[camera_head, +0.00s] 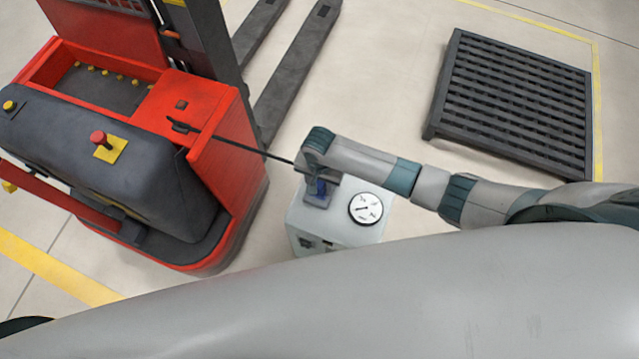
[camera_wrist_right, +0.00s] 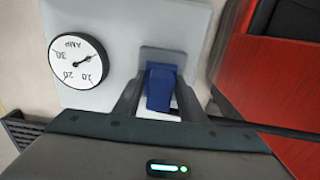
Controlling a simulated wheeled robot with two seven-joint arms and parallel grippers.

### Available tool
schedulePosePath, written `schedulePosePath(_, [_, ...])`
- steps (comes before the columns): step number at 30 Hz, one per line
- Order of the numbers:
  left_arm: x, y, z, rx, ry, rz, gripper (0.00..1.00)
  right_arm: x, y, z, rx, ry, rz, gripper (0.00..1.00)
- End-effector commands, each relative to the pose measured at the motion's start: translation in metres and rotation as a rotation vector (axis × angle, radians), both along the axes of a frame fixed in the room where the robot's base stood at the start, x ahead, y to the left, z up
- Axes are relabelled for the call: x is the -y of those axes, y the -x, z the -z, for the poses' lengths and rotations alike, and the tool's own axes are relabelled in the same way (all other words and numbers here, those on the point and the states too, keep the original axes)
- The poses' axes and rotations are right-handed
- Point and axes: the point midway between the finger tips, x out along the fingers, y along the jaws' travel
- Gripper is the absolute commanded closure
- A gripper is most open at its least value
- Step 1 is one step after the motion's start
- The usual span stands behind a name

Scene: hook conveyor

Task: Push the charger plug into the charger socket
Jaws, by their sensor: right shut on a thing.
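The charger is a light grey box (camera_head: 340,222) with a round dial, below the middle of the head view. My right gripper (camera_head: 318,181) is over its top, shut on the blue plug (camera_wrist_right: 160,88). The plug also shows as a small blue patch in the head view (camera_head: 321,187). A grey-blue plate (camera_head: 317,201), which looks like the socket, lies on the box top at the plug's tip. The plate also shows behind the plug in the wrist view (camera_wrist_right: 163,55). The socket opening is hidden, so I cannot tell how deep the plug sits. My left gripper is not in view.
A red forklift (camera_head: 222,150) stands to the left. A thin black cable (camera_head: 250,148) runs from it to my right gripper. The dial (camera_head: 366,208) sits right of the plate. A dark slatted pallet (camera_head: 515,100) lies on the floor at upper right.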

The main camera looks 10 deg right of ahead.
Motion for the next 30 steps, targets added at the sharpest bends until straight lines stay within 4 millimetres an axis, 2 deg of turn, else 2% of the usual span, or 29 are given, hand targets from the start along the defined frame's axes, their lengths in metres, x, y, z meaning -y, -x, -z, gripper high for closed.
schedulePosePath(7, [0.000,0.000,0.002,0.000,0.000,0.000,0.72,0.000,0.000,0.004,0.001,-0.001,0.000,0.83])
schedulePosePath(8, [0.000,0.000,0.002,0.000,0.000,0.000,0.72,0.000,0.000,0.004,0.001,-0.001,0.000,0.58])
schedulePosePath(10, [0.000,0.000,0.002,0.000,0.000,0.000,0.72,0.000,0.000,0.004,0.001,-0.001,0.000,0.41])
schedulePosePath(23, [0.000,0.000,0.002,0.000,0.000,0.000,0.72,0.000,0.000,0.001,0.000,-0.001,0.000,0.41])
schedulePosePath(30, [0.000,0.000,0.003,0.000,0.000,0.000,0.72,-0.001,0.000,-0.019,0.001,-0.003,-0.001,0.41])
